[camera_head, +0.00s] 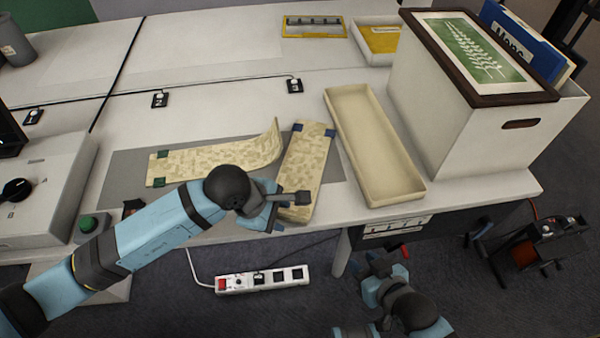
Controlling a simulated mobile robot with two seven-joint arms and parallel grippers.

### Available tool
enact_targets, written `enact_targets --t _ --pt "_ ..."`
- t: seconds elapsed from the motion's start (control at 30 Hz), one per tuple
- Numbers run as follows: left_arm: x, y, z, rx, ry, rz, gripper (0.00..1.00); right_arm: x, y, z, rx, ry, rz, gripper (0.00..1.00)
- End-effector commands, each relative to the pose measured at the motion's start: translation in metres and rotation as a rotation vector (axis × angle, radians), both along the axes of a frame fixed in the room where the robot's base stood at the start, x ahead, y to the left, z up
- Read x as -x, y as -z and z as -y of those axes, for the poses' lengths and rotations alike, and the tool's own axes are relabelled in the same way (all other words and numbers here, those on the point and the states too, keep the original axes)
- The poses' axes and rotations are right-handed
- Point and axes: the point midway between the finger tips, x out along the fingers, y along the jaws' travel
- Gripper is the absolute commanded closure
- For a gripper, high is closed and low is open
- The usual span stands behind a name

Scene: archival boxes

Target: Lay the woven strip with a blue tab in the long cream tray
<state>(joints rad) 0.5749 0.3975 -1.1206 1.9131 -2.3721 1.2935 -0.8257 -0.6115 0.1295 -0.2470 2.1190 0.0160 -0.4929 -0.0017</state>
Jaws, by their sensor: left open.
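The woven strip with blue tabs (306,160) lies on the table, running away from me, with its blue tabs at the far end. A second woven strip with green tabs (205,162) lies to its left, its right end curled up. The long cream tray (372,150) stands just right of the blue-tabbed strip and looks empty. My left gripper (290,212) is open at the near end of the blue-tabbed strip and hides part of it; I cannot tell if they touch. My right gripper (382,266) is low, off the table's front edge; its jaws are unclear.
A white archival box (440,110) with a framed green picture (478,48) on top stands right of the tray. A grey mat (120,185) lies under the strips. A control box with a green button (90,224) is at left. A power strip (262,279) is below.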

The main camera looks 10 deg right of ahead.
Motion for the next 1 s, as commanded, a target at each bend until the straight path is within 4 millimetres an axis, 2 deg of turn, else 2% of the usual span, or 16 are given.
enact_targets --t 0.17,0.23,0.37,0.77,1.0 --pt "0.000 0.000 0.000 0.000 0.000 0.001 0.58 0.000 0.000 0.000 0.001 -0.001 0.000 0.64" --pt "0.000 0.000 0.000 0.000 0.000 0.001 0.70 0.000 0.000 0.000 0.001 -0.001 0.000 0.64" --pt "0.000 0.000 0.000 0.000 0.000 0.001 0.99 0.000 0.000 0.000 0.000 0.000 -0.001 0.64" --pt "-0.001 0.000 0.000 0.000 -0.002 0.001 1.00 0.000 0.000 0.000 0.000 0.000 -0.001 0.64" --pt "-0.010 -0.010 -0.005 -0.001 -0.004 0.001 1.00 0.000 -0.003 0.000 -0.001 0.000 -0.001 0.64"
